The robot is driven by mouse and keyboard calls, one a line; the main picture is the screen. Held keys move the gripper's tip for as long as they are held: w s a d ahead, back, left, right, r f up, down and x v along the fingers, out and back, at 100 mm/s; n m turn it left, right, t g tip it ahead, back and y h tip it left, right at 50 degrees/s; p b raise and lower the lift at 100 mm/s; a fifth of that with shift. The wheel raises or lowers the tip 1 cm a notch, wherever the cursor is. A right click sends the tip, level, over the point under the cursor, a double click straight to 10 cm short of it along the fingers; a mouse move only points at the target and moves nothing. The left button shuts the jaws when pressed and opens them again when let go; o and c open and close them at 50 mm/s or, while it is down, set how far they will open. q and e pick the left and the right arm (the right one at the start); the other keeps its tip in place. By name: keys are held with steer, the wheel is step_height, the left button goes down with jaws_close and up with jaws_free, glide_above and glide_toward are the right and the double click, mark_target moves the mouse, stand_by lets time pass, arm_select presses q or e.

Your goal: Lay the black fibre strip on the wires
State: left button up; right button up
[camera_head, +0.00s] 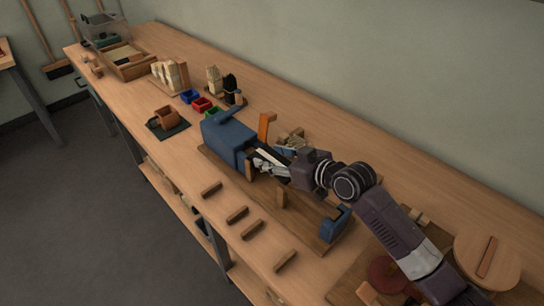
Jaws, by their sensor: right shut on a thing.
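My right gripper (258,164) reaches in from the lower right, low over the bed of the blue twisting machine (228,138). It is shut on a thin piece mostly hidden by the fingers, which looks like the black fibre strip. The wires are too small and covered by the gripper to make out, so I cannot tell whether the strip touches them. A bundle of black fibre (229,84) stands upright at the back of the bench, beside a pale bundle (213,78). My left gripper is out of view.
An orange upright block (266,126) stands close behind the gripper. Blue, red (202,104) and green bins sit further left. Several wooden blocks (237,215) lie along the front edge. A round wooden board (487,262) is at the right.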

steer(key=shift+f, duration=0.15)
steer(key=shift+f+b, duration=0.3)
steer(key=shift+s+a+f, duration=0.15)
steer(key=shift+f, duration=0.2)
steer(key=shift+f, duration=0.1)
stand_by(0.5)
steer(key=o, duration=1.2)
steer(key=shift+o, duration=0.2)
steer(key=shift+f, duration=0.1)
steer(key=shift+s, duration=0.1)
